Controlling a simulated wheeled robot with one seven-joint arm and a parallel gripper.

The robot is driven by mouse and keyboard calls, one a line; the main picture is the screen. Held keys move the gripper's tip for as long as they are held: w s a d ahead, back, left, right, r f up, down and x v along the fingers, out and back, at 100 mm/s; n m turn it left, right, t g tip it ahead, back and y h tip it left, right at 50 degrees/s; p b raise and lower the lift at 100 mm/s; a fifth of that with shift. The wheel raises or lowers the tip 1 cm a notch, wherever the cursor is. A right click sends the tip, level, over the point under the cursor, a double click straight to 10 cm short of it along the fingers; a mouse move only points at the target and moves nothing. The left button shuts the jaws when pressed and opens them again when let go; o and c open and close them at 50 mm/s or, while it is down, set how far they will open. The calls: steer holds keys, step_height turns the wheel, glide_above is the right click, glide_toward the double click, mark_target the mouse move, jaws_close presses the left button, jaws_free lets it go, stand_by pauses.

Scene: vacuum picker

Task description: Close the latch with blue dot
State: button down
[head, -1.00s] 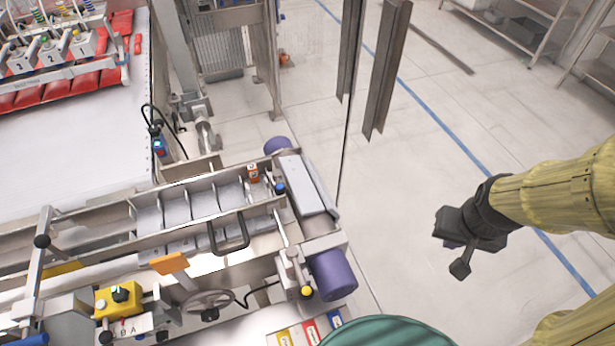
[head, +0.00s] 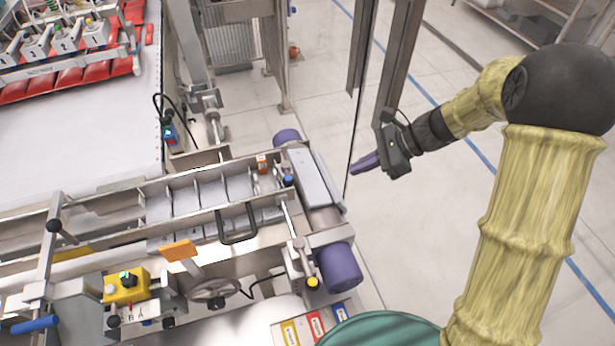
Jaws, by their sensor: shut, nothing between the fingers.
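The latch with the blue dot (head: 288,181) sits at the right end of the conveyor frame, close to a grey end plate. Its blue knob shows, but I cannot tell from this view whether the latch is open or closed. My gripper (head: 365,163) has purple fingers that are shut with nothing between them. It is in the air to the right of the blue-dot latch, apart from it, and its fingers point left toward the machine.
A similar latch with a yellow dot (head: 313,283) stands nearer, beside a purple roller (head: 339,267). A black handle (head: 237,224) rises from the conveyor. A dark upright post (head: 398,60) stands behind my gripper. The floor to the right is clear.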

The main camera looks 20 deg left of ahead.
mark_target(287, 175)
steer(key=shift+w+a+r, duration=0.1)
steer(key=shift+a, duration=0.2)
steer(key=p+x, duration=0.1)
steer(key=x, duration=0.8)
steer(key=shift+a, duration=0.3)
steer(key=shift+s+a+r+p, duration=0.1)
steer(key=shift+s+a+p, duration=0.2)
steer(key=shift+a, duration=0.35)
steer(key=shift+s+a+p, duration=0.25)
steer(key=shift+a+p, duration=0.05)
steer(key=shift+a, duration=0.35)
steer(key=shift+s+a+r+p, duration=0.1)
steer(key=shift+s+a+p, duration=0.2)
steer(key=shift+a, duration=0.35)
steer(key=shift+f+m+b, duration=0.15)
steer(key=shift+m+b, duration=0.15)
steer(key=shift+b, duration=0.1)
steer(key=shift+s+a+t+y+b, duration=0.1)
steer(key=shift+s+t+y+b, duration=0.1)
steer(key=shift+t+y+b, duration=0.15)
steer(key=shift+s+m+t+b, duration=0.25)
steer(key=shift+m+t+b, duration=0.15)
steer(key=shift+m, duration=0.2)
steer(key=shift+w, duration=0.2)
